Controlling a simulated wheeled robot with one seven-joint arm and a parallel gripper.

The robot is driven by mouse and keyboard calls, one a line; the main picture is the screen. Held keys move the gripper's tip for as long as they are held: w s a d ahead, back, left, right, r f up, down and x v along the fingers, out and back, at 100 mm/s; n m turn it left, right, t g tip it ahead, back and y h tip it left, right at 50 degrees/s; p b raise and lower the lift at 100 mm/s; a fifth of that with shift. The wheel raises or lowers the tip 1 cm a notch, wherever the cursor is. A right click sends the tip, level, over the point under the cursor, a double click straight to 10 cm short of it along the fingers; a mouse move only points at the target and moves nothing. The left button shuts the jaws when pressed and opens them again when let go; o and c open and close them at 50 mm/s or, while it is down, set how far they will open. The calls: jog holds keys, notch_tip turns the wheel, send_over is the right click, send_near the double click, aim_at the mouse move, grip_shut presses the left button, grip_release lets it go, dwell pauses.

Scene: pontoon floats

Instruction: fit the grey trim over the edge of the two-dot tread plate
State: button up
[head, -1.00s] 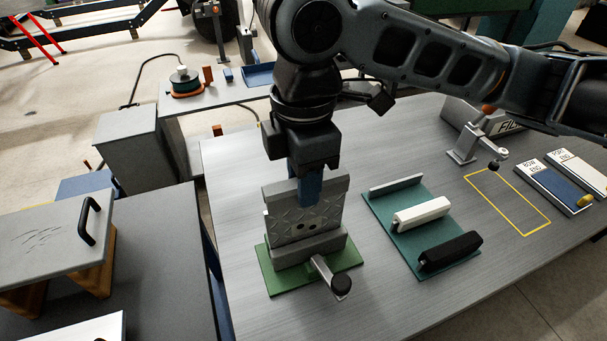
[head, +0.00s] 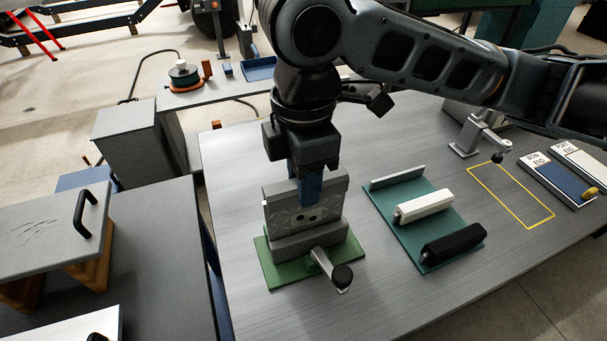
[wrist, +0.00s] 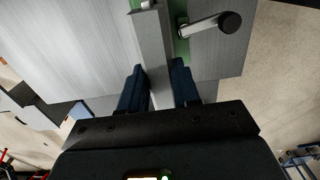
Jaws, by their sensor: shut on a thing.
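The two-dot tread plate (head: 285,222) stands upright in a grey clamp (head: 292,246) on a green base (head: 270,277). Its two dark dots show in the head view. The grey trim (head: 335,186) lies along the plate's top edge, its front face overlapping the plate's upper part. My gripper (head: 308,190) is shut on the trim near its middle, blue fingers pointing down. In the wrist view the trim (wrist: 150,45) runs lengthwise between the fingers (wrist: 158,72). Whether the trim is fully down on the edge cannot be told; the slot is hidden.
The clamp's lever with a black knob (head: 342,276) sticks out in front. To the right, a teal mat (head: 409,240) holds a grey bar (head: 397,182), a white bar (head: 424,207) and a black bar (head: 453,247). A yellow outlined area (head: 553,217) beyond is empty.

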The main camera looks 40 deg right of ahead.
jog(key=shift+f+b, duration=0.3)
jog(key=shift+f, duration=0.25)
jog(key=o, duration=1.1)
jog(key=shift+r, duration=0.1)
notch_tip(320, 180, up, 8)
jog(key=shift+f, duration=0.1)
jog(key=shift+s, duration=0.1)
